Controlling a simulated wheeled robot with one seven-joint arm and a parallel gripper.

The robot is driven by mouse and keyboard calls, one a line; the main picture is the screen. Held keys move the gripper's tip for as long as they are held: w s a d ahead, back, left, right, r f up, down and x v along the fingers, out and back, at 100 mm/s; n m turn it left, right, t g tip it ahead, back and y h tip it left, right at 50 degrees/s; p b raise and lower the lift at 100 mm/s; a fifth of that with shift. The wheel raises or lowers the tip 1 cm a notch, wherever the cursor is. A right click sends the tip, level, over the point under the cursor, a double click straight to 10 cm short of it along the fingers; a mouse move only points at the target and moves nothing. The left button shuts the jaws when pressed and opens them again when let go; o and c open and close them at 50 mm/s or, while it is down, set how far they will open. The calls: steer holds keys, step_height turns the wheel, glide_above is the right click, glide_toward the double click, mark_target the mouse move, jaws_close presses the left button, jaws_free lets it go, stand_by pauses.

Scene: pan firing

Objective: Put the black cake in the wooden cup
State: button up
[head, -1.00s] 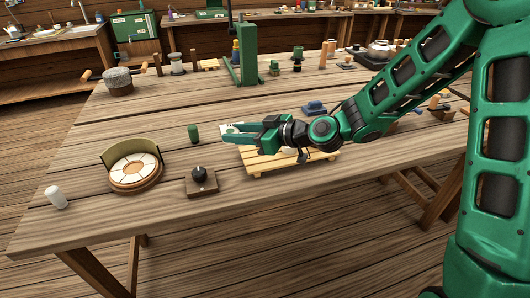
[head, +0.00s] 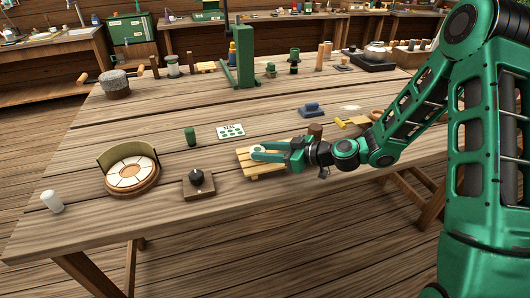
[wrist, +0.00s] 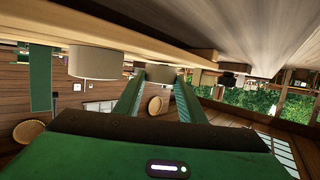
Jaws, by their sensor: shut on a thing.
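My gripper (head: 256,152) is low over the slatted wooden rack (head: 262,173). In the wrist view, its fingers (wrist: 160,80) are shut on a short grey-beige cylinder (wrist: 160,73); the head view shows only a little pale surface between the fingertips. I cannot tell whether it touches the rack. A similar pale cylinder (wrist: 93,60) shows beside it in the wrist view. No black cake can be made out for certain. A brown wooden cylinder (head: 315,130) stands just behind my wrist, and a small brown round piece (head: 377,115) lies farther right; I cannot tell which is the cup.
A wooden block with a black knob (head: 197,177) is left of the rack. A round segmented dish with a curved guard (head: 132,176), a green cylinder (head: 191,136), a white card with green spots (head: 230,131) and a blue block (head: 312,110) stand around.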

steer(key=shift+f, duration=0.25)
steer(key=o, duration=1)
steer(key=shift+o, duration=0.2)
steer(key=v, duration=1)
steer(key=shift+s+d, duration=0.1)
steer(key=shift+d, duration=0.35)
steer(key=shift+f, duration=0.1)
